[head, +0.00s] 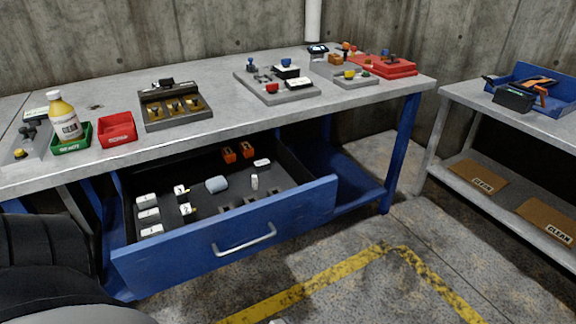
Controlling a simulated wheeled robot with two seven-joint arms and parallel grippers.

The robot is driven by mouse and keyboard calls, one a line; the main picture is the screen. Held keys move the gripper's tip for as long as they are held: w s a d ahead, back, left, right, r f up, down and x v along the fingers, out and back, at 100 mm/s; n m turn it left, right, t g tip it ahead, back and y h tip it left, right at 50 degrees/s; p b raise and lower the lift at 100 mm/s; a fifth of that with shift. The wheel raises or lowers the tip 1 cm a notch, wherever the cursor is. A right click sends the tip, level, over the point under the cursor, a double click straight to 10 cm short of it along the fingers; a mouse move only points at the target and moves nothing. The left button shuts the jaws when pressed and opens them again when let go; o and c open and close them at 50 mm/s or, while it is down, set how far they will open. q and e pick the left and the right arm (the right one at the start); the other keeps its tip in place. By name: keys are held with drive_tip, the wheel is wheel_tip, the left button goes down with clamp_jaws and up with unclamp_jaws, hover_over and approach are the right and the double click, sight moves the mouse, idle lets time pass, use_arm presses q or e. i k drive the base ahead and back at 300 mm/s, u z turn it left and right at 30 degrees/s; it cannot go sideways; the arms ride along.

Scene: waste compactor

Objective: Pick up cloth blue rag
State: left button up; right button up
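Neither of my grippers is in view. Dark ribbed and grey parts of my own body fill the lower left corner.
The grey workbench (215,125) overhangs the drawer's back. On it stand a yellow bottle (65,118), a red bin (117,129) and several fixtures. Orange items (237,152) lie at the drawer's back. A second table (460,95) stands right. Floor before the drawer looks mostly clear.

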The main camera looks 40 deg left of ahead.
sight(217, 185)
drive_tip(key=z, duration=0.1)
drive_tip(key=i, duration=3.1)
drive_tip(key=u, duration=2.9)
